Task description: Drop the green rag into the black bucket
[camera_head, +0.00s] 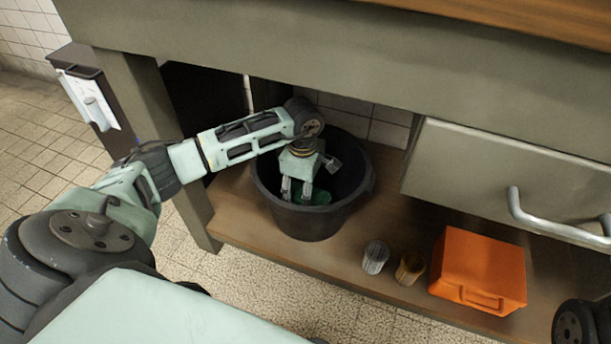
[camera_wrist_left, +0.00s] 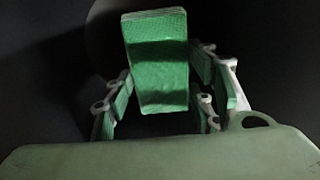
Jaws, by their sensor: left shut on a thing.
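The black bucket (camera_head: 314,222) stands upright on the low wooden shelf under the bench. My left gripper (camera_head: 298,192) points down inside the bucket's mouth, below its rim. It is shut on the green rag (camera_head: 317,197), which shows as a green patch beside the fingers. In the left wrist view the rag (camera_wrist_left: 158,62) is a folded green block between the fingers (camera_wrist_left: 168,108), with the dark bucket inside around it. The bucket's floor is too dark to tell whether the rag touches it. My right gripper is not in view.
On the shelf (camera_head: 345,280), right of the bucket, stand a grey ribbed cup (camera_head: 375,257), a brown cup (camera_head: 409,268) and an orange box (camera_head: 478,270). A drawer (camera_head: 490,180) with a metal handle hangs above them. The bench edge (camera_head: 300,60) runs above my left arm.

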